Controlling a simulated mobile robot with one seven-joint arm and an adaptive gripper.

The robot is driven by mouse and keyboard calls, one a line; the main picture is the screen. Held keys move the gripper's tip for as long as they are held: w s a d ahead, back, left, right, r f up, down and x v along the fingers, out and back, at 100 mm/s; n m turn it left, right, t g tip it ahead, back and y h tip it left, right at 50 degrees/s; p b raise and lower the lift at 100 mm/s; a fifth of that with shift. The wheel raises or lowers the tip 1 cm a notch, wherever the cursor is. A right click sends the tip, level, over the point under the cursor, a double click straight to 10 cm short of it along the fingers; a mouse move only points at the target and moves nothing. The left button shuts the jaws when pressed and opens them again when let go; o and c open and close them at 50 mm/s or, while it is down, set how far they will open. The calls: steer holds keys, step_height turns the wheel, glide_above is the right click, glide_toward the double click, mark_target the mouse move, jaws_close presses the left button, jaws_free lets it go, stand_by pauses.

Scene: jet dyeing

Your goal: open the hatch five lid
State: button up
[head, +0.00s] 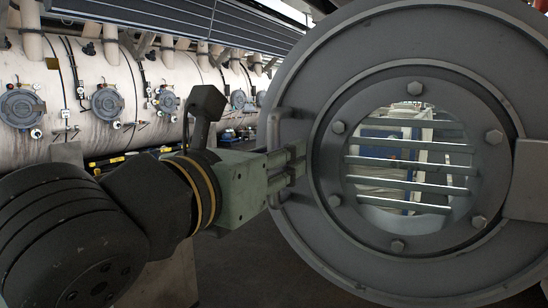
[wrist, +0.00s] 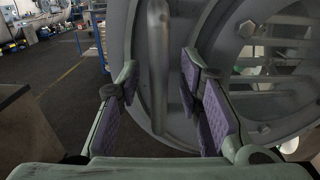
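The hatch lid (head: 310,225) is a large round grey disc on the right of the head view. It has a bolted ring around a round window with several horizontal bars. A vertical bar handle (head: 276,130) stands at its left edge. In the wrist view the handle (wrist: 158,65) runs between the two fingers of my gripper (wrist: 157,78). The fingers are apart, with visible gaps on both sides of the handle. My gripper also shows in the head view (head: 297,162), at the handle.
A grey bracket (head: 528,180) sits at the lid's right edge. A long pale vessel (head: 65,85) with several smaller round hatches stands at the back left. Open floor (wrist: 70,85) shows left of the lid. Equipment is visible through the window.

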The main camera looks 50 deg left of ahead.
glide_toward(291, 78)
steer(key=x, duration=0.5)
steer(key=shift+w+a, duration=0.1)
steer(key=shift+w, duration=0.05)
